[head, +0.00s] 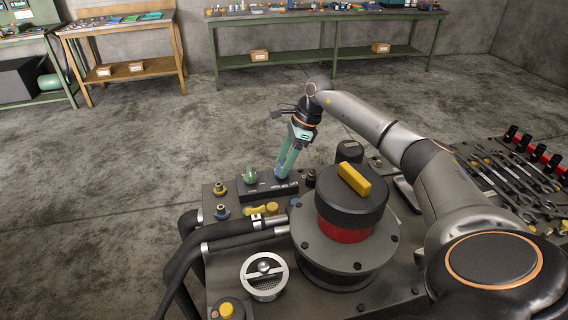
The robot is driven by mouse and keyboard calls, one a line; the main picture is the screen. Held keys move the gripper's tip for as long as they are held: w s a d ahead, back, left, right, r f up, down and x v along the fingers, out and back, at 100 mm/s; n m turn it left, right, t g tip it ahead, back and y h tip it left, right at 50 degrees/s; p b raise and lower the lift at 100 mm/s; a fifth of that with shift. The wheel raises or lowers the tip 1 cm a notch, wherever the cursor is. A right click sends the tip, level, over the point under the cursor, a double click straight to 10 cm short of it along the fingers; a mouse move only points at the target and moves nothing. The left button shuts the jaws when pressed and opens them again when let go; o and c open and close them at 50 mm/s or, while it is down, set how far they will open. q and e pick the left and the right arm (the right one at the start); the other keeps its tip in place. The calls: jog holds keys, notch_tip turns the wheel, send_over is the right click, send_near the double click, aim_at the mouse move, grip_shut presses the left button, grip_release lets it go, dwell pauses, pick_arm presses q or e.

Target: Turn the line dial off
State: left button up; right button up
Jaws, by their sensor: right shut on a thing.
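A small black control box (258,193) sits at the back left of the machine bench and carries two dials. The green dial (250,176) is at its left end, free of any gripper. The blue dial (281,174) is at its right end. My right gripper (283,170) reaches down from above with its green fingers shut on the blue dial, hiding part of it. The lettering on the box is too small to read, so I cannot tell which dial is the line dial. My left gripper is not in view.
A large black and red drum with a yellow handle (354,180) stands right of the box. Thick black hoses (215,236) run in front at left. A rack of wrenches (510,170) lies at right. Workbenches stand by the back wall, with open floor between.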

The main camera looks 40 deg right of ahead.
jog(key=shift+n, duration=0.4)
jog(key=o, duration=1.4)
jog(key=shift+c, duration=0.2)
jog(key=shift+r, duration=0.15)
jog(key=v, duration=1.2)
jog(key=shift+d, duration=0.25)
jog(key=shift+w, duration=0.1)
